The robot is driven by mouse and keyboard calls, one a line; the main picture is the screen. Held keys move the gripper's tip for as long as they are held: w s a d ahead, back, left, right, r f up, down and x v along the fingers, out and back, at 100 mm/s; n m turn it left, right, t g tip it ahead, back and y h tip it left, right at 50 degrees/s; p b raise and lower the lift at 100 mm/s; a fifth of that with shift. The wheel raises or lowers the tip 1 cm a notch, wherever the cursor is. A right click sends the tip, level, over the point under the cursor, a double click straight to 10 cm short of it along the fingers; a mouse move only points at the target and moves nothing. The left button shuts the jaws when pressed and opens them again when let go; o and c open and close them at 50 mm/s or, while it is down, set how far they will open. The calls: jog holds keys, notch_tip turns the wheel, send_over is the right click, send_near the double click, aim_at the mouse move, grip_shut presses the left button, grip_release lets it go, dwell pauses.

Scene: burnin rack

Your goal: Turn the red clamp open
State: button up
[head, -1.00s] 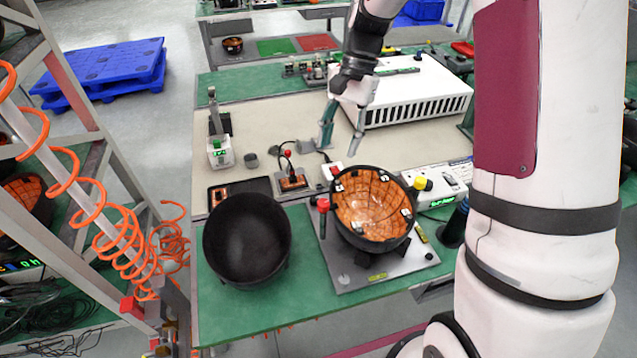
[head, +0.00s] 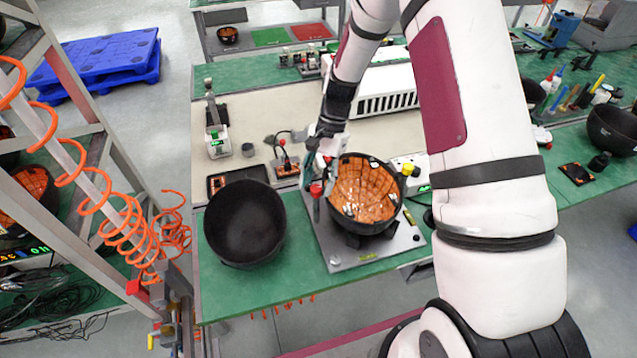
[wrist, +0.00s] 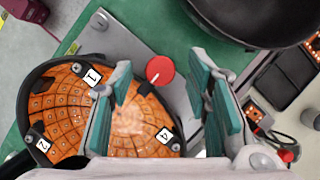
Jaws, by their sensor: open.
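The red clamp (head: 316,189) is a red-capped knob at the left rim of a black bowl fixture (head: 341,217) with an orange tiled inside (head: 365,190). In the wrist view the red cap (wrist: 160,71), with a white mark on it, shows between the fingers, nearer the left one. My gripper (head: 320,168) is just above and behind the clamp in the head view. In the wrist view its teal-padded fingers (wrist: 165,95) are apart, one on each side of the cap, with nothing held. Whether a finger touches the clamp cannot be told.
The fixture stands on a grey plate (head: 340,258). An empty black bowl (head: 245,222) sits close on the left. A small red-knobbed switch (head: 284,160) and a white vented box (head: 385,95) are behind. Green bench is free at the front left.

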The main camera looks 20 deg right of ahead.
jog(key=shift+s+a+f, duration=0.1)
jog(key=shift+a+f, duration=0.05)
jog(key=shift+f, duration=0.3)
grip_shut()
